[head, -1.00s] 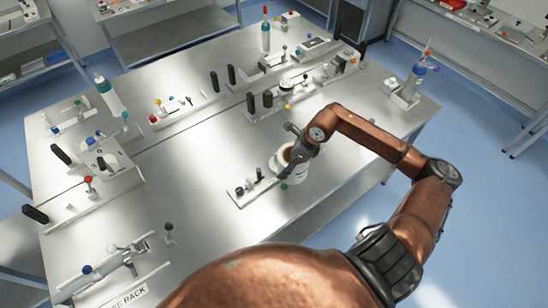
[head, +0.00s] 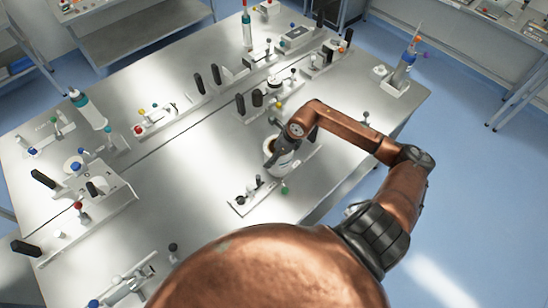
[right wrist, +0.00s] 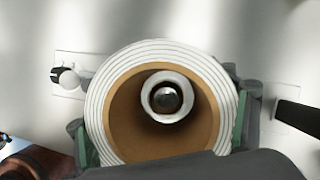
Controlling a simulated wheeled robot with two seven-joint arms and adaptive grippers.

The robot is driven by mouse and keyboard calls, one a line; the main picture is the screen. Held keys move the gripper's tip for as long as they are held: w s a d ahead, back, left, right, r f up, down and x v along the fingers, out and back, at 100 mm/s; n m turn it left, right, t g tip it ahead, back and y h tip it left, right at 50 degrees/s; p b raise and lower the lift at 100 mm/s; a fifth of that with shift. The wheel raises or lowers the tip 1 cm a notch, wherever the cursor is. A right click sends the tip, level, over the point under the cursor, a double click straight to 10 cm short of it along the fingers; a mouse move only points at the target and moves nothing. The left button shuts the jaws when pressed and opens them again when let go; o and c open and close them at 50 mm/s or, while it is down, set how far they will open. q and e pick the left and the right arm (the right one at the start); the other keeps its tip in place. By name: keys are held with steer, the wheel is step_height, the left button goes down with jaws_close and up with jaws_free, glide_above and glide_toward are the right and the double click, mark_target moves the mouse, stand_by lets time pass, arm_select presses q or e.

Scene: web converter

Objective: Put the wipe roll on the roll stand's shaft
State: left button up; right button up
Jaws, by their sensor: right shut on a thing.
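The wipe roll (head: 284,167) is white with a brown core and shows just above the roll stand in the head view. My right gripper (head: 285,145) is shut around it. In the right wrist view the roll (right wrist: 97,105) is seen end-on between the two fingers of the right gripper (right wrist: 163,130). The stand's shaft (right wrist: 167,97) shows through the core as a pale ring with a dark centre, a little above the core's middle. How deep the shaft is inside the core cannot be told. The stand's base (head: 243,207) lies on the table. My left gripper is out of view.
A green knob (head: 284,190) is beside the roll. Black posts and a small fixture (head: 262,105) stand behind it. Bare table (head: 185,200) lies to the left of the stand.

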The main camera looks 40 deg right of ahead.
steer(key=shift+w+f, duration=0.1)
steer(key=shift+f, duration=0.25)
steer(key=f+p, duration=0.1)
steer(key=f, duration=0.2)
steer(key=shift+s, duration=0.2)
steer(key=shift+f, duration=0.15)
steer(key=o, duration=1.3)
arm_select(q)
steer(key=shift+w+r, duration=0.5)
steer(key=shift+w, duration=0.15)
arm_select(e)
steer(key=shift+d, duration=0.1)
